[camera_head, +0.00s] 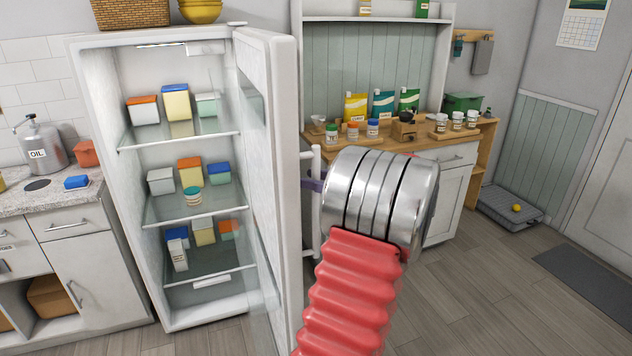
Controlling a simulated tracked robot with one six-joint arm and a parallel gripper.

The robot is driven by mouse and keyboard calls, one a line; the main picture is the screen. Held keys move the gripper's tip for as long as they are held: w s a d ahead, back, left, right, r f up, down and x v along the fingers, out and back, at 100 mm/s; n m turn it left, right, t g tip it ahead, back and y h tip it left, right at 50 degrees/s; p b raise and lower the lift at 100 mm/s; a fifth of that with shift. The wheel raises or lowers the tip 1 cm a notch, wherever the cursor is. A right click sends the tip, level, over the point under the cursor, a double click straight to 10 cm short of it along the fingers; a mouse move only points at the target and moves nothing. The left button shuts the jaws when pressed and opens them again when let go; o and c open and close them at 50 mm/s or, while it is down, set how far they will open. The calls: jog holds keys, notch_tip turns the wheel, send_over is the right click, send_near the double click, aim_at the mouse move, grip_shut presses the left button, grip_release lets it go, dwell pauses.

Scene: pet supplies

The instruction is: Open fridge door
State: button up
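The white fridge (122,190) stands at the left with its inside showing. Its door (287,190) is swung open towards me and seen nearly edge-on. The vertical door handle (316,230) is on the door's right, outer face.
Several containers stand on the fridge's glass shelves (185,208). A counter (20,203) with an oil can (40,148) is at the left. A wooden worktop (345,145) with jars and bags is behind the door. Clear grey floor (490,290) lies at the right, near a floor scale (505,210).

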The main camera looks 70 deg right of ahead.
jog(key=shift+s, duration=0.1)
jog(key=s+a, duration=0.1)
jog(key=s, duration=1.2)
jog(key=shift+s, duration=0.3)
jog(key=shift+s, duration=0.15)
dwell(0.4)
